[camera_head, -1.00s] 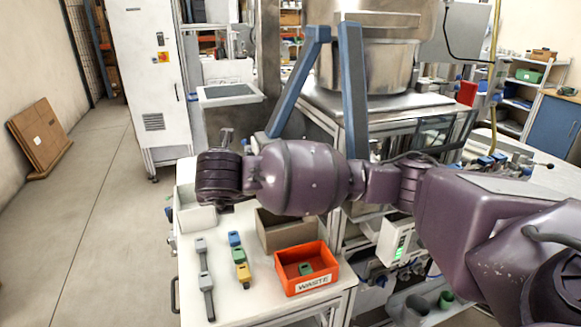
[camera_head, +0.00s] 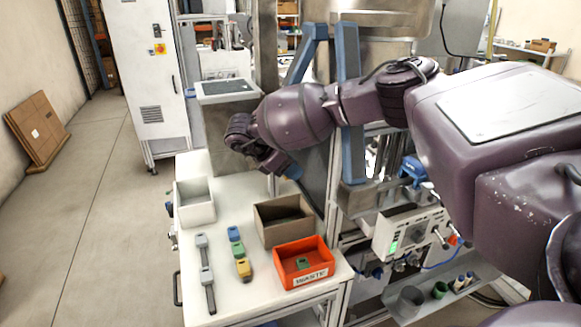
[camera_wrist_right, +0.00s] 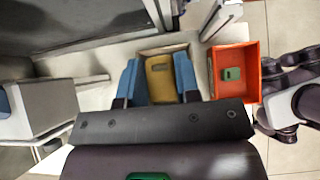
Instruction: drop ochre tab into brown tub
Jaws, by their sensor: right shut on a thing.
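The ochre tab (camera_wrist_right: 160,82) is between the two blue fingers of my right gripper (camera_wrist_right: 160,75) in the wrist view. The gripper is shut on it. In the head view a blue finger of my right gripper (camera_head: 291,171) shows behind and above the brown tub, and the tab is hidden there. The brown tub (camera_head: 282,234) stands on the white table. In the wrist view the far rim of the brown tub (camera_wrist_right: 164,48) shows beyond the tab, with the gripper hiding much of the tub. My left gripper is not in view.
An orange WASTE bin (camera_head: 302,279) holding a green tab stands in front of the brown tub. A white bin (camera_head: 196,214) stands at the left. Blue (camera_head: 234,234), green (camera_head: 238,250), yellow (camera_head: 244,269) and grey (camera_head: 206,275) pieces lie on the table between them.

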